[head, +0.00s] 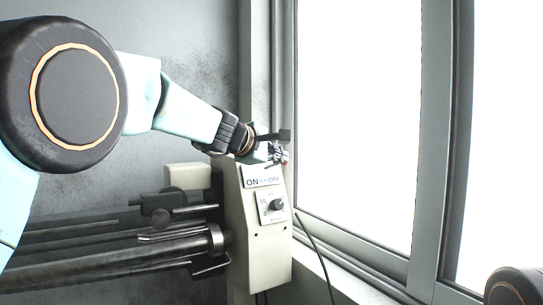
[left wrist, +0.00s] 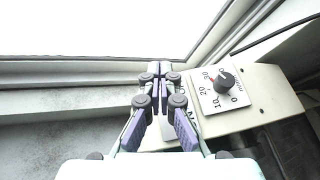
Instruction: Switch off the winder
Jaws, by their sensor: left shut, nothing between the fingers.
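The winder's cream control box (head: 262,250) stands upright in the middle of the head view. Its upper plate (head: 262,178) reads ON and OFF. Below it is a dial plate with a black knob (head: 277,205). The knob also shows in the left wrist view (left wrist: 223,83), its scale marked in minutes. My left gripper (head: 283,155) is at the top of the box, just above the ON/OFF plate. In the left wrist view its fingertips (left wrist: 160,70) are together and empty, partly covering the ON/OFF plate. I cannot make out a switch lever. My right gripper is not in view.
Dark horizontal bars (head: 120,262) run left from the box. A bright window with a grey frame (head: 433,140) stands close on the right, its sill below. A black cable (head: 318,255) hangs beside the box. A grey wall is behind.

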